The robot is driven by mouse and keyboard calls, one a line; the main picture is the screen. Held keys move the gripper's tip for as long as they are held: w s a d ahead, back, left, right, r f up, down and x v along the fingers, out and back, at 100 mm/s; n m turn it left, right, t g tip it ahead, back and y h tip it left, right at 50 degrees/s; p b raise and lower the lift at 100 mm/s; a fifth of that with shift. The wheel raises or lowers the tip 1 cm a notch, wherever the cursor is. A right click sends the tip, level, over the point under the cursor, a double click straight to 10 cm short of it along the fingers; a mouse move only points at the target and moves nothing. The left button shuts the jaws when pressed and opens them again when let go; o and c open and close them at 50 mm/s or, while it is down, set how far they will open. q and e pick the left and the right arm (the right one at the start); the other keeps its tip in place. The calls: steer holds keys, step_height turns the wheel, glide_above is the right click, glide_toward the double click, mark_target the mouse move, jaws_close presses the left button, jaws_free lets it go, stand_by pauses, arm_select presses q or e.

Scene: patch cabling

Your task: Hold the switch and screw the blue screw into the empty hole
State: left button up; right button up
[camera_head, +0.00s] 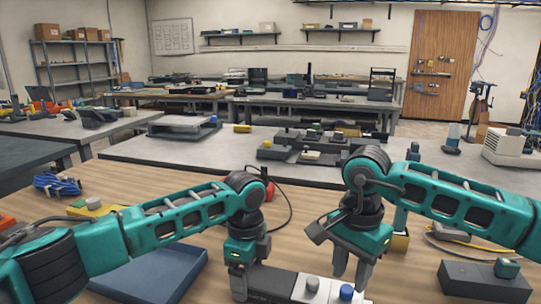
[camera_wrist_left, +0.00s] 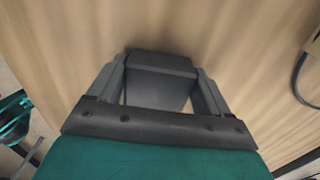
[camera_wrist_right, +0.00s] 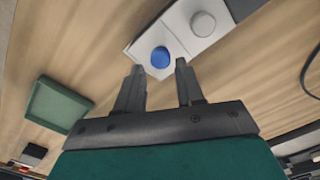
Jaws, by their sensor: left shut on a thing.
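The switch is a dark block (camera_head: 270,281) with a white top face (camera_wrist_right: 192,30). It lies at the bottom of the head view. A grey screw (camera_head: 312,284) and the blue screw (camera_head: 346,292) show on the white face. My left gripper (camera_head: 240,290) is shut on the dark end of the switch, which sits between its fingers in the left wrist view (camera_wrist_left: 158,82). My right gripper (camera_head: 351,278) points down over the blue screw. In the right wrist view its fingers are apart and empty, with the blue screw (camera_wrist_right: 160,57) just beyond the tips. I cannot see an empty hole.
A blue tray (camera_head: 155,276) lies left of the switch. A dark box (camera_head: 484,281) is at the right. A black cable (camera_head: 288,205) curves behind my left gripper. Grey benches with equipment stand behind the wooden table.

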mark_target(349, 288)
steer(key=n, duration=0.4)
steer(key=shift+n, duration=0.4)
steer(key=n, duration=0.4)
steer(key=shift+n, duration=0.4)
steer(key=shift+f, duration=0.15)
steer(key=shift+f, duration=1.35)
steer(key=shift+c, duration=0.2)
jaws_close()
steer(key=m, duration=0.5)
